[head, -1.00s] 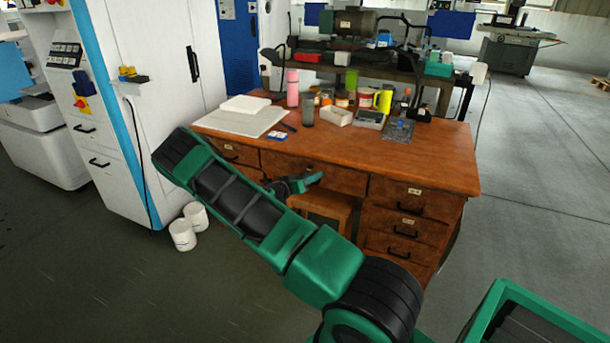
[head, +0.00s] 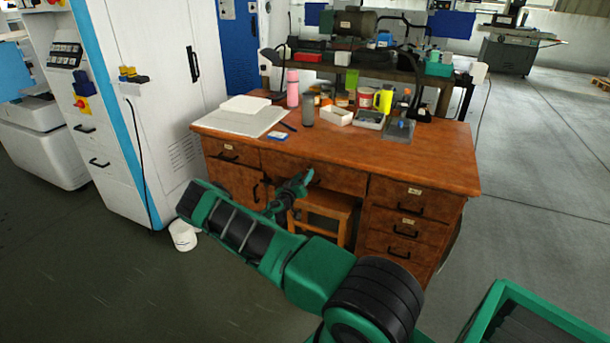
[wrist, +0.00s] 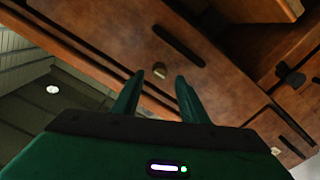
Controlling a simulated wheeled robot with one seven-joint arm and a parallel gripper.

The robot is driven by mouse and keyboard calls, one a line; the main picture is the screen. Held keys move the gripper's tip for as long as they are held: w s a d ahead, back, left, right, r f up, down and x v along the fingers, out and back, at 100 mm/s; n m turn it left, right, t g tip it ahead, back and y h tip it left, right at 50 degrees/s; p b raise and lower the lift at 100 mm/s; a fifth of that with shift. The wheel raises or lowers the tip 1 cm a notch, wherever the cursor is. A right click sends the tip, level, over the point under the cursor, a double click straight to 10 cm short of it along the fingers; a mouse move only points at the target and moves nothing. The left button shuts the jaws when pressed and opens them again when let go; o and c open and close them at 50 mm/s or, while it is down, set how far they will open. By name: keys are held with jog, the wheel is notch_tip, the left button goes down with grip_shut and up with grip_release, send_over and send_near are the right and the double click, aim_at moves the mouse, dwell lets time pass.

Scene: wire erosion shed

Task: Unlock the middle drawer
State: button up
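The middle drawer (head: 335,180) is in the wooden desk's front, above the knee space, and looks shut. I cannot tell whether the fitting is a lock, a key or a label. My gripper (head: 307,177) is in front of the middle drawer.
A stool (head: 325,205) stands in the knee space below. Right-hand drawers (head: 405,220) and a left drawer (head: 230,153) flank it. The desk top (head: 350,148) holds a pink bottle (head: 293,88), a yellow mug (head: 383,100) and trays. A white cabinet (head: 150,90) stands left; floor at right is open.

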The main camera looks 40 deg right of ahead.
aim_at(308, 170)
jog(key=shift+x, duration=1.75)
grip_shut()
